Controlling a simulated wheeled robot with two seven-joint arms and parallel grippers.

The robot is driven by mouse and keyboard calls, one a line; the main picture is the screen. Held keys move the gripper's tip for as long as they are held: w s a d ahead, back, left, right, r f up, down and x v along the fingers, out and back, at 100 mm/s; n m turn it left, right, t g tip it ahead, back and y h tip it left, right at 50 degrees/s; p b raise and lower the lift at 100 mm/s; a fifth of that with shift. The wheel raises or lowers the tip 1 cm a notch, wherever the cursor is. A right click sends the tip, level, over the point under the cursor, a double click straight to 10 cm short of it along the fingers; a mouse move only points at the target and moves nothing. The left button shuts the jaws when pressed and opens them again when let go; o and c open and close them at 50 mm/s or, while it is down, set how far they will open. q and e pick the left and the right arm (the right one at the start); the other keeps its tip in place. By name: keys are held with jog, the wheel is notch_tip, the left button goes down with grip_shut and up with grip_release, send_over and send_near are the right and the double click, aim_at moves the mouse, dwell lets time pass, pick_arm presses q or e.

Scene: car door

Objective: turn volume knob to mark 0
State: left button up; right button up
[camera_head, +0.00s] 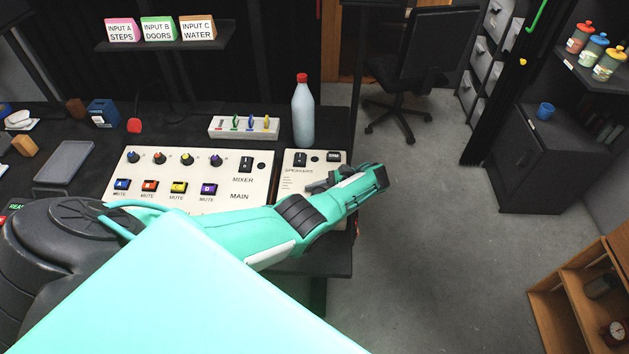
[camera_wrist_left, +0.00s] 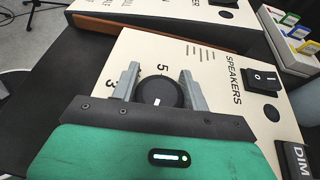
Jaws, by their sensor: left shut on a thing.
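The speakers panel (camera_head: 298,160) is a cream board at the right end of the desk, and it also shows in the left wrist view (camera_wrist_left: 215,115). The volume knob (camera_wrist_left: 160,90) is round and black with a small white mark, seen in the left wrist view. Printed numbers 3 and 5 stand beside it; mark 0 is not visible. My left gripper (camera_wrist_left: 159,80) is shut on the knob, one grey finger on each side. In the head view my left gripper (camera_head: 320,185) is over the panel and the knob is hidden. My right gripper is not in view.
A rocker switch (camera_wrist_left: 263,80) and a DIM button (camera_wrist_left: 294,160) are on the same panel. The mixer panel (camera_head: 130,165) lies to the left. A bottle with a red cap (camera_head: 303,112) stands behind the speakers panel. Open floor lies right of the desk.

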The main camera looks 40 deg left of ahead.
pick_arm(q)
jog(key=shift+n+g+h+b, duration=0.5)
jog(key=shift+n+g+h, duration=0.2)
jog(key=shift+n+g, duration=0.15)
jog(key=shift+s+n, duration=0.15)
jog(key=shift+n, duration=0.2)
jog(key=o, duration=1)
